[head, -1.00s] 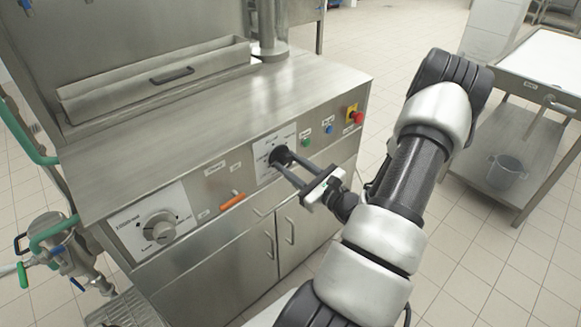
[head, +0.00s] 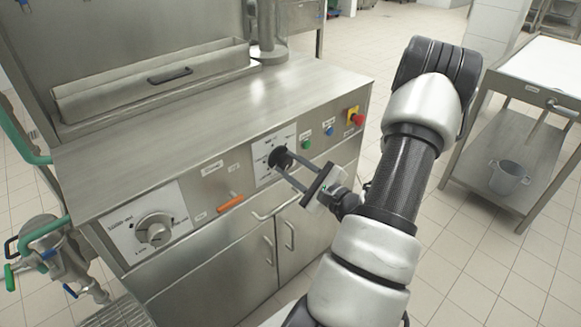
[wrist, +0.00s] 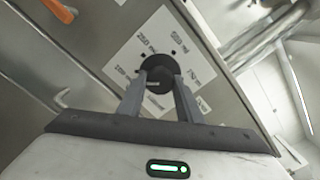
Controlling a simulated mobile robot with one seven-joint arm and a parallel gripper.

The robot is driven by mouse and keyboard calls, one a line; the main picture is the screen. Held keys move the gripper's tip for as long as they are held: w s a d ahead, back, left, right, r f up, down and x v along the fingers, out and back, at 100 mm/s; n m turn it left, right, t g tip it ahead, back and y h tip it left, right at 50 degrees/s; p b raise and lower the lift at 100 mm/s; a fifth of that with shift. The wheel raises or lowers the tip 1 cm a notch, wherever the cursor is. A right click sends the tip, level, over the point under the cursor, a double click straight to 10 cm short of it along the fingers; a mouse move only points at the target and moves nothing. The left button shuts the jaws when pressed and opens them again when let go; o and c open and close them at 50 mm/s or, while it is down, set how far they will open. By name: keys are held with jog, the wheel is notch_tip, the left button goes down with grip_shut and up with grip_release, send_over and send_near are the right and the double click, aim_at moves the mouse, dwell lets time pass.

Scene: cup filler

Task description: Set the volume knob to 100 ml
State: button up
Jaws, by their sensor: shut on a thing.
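The volume knob (head: 281,157) is a round black knob on a white label plate (head: 262,149) on the front panel of the steel machine. My gripper (head: 283,161) is shut on the knob, its two fingers reaching to it from the lower right. In the wrist view the knob (wrist: 159,72) sits between the fingertips (wrist: 159,80), one on each side. Printed ml values ring the knob on the plate (wrist: 140,50), tilted in this view.
A large grey dial (head: 154,229) and an orange switch (head: 230,204) are left of the knob. Green (head: 306,144) and blue (head: 329,131) buttons and a red emergency button (head: 358,120) are to its right. A steel cart (head: 515,165) stands at right.

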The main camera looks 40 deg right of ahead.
jog(key=shift+s, duration=0.1)
jog(key=o, duration=1)
jog(key=shift+o, duration=0.2)
jog(key=shift+s, duration=0.1)
jog(key=s+d+p, duration=0.1)
jog(key=s, duration=1.6)
jog(key=shift+d, duration=0.2)
